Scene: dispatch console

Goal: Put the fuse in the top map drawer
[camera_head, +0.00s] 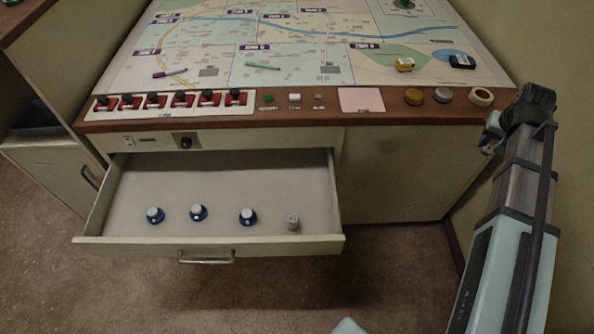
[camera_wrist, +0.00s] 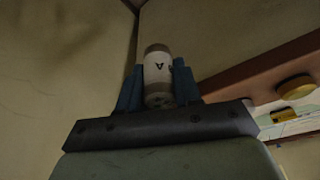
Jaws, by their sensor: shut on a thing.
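The fuse (camera_wrist: 157,75), a pale cylinder with a dark letter A and grey ends, is held between the blue fingers of my gripper (camera_wrist: 158,88) in the wrist view. In the head view my gripper (camera_head: 490,136) is at the right, by the right end of the console; I cannot make out the fuse there. A drawer (camera_head: 208,246) under the console top is pulled open to the left of my gripper.
The console's wooden edge carries red switches (camera_head: 157,103), a pink note (camera_head: 361,100), round lids (camera_head: 414,97) and a tape roll (camera_head: 481,97). A map (camera_head: 300,45) covers the top, with pens, a yellow item and a black item on it. The drawer's back is bare.

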